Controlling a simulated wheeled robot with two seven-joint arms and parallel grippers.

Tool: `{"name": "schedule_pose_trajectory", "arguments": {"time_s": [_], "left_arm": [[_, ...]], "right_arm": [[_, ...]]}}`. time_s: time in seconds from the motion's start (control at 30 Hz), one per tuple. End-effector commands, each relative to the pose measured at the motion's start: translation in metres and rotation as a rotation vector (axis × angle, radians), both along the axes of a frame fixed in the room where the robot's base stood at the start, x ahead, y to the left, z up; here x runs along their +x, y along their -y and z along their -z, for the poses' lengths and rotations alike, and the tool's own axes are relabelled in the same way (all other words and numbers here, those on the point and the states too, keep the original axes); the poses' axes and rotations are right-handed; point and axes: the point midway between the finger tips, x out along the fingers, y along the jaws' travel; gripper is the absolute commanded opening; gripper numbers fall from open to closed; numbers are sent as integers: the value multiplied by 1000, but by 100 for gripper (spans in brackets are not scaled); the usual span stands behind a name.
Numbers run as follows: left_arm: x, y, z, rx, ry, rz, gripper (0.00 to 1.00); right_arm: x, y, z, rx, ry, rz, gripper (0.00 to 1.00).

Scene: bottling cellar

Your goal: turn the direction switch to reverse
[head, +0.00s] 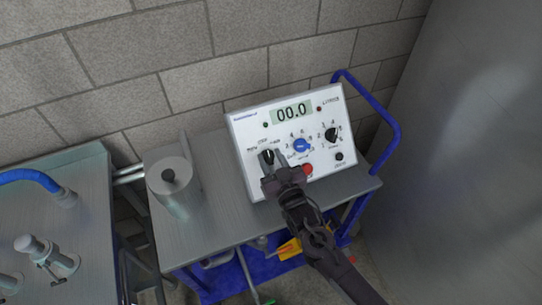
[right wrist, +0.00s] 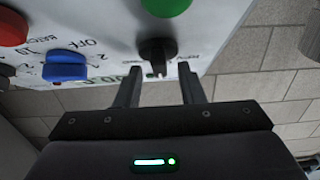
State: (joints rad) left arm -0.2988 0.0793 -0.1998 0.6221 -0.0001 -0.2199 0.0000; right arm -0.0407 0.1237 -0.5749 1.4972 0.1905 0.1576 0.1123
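The white control box (head: 290,130) stands tilted back on a grey cart, its display reading 00.0. Its direction switch is a small black knob (head: 267,156) at the left of the panel; it also shows in the right wrist view (right wrist: 157,50). My right gripper (head: 273,160) is at the panel, in front of this knob. In the right wrist view its two fingers (right wrist: 159,80) are open, one to each side of the knob, with gaps and nothing held. The small labels around the knob are not clearly legible. My left gripper is in neither view.
A blue knob (head: 301,146), a black knob (head: 331,134) and a red button (head: 308,169) sit right of the switch. A green button (right wrist: 165,5) is close to it. A steel canister (head: 172,190) stands left on the cart (head: 215,225). A brick wall is behind.

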Motion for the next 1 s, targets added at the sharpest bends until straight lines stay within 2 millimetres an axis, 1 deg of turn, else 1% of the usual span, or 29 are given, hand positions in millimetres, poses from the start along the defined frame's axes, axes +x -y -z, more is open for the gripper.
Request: {"name": "schedule_pose_trajectory", "arguments": {"time_s": [0.1, 0.3, 0.33, 0.6, 1.0], "left_arm": [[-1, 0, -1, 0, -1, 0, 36], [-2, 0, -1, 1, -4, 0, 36], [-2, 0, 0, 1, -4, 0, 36], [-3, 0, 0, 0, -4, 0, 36], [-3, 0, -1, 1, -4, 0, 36]], "right_arm": [[4, -2, 0, 1, 0, -1, 35], [4, -2, 0, 1, 0, 0, 35], [4, -2, 0, 1, 0, 0, 34], [4, -2, 0, 1, -1, 0, 0], [4, -1, 1, -39, 14, -37, 0]]}}
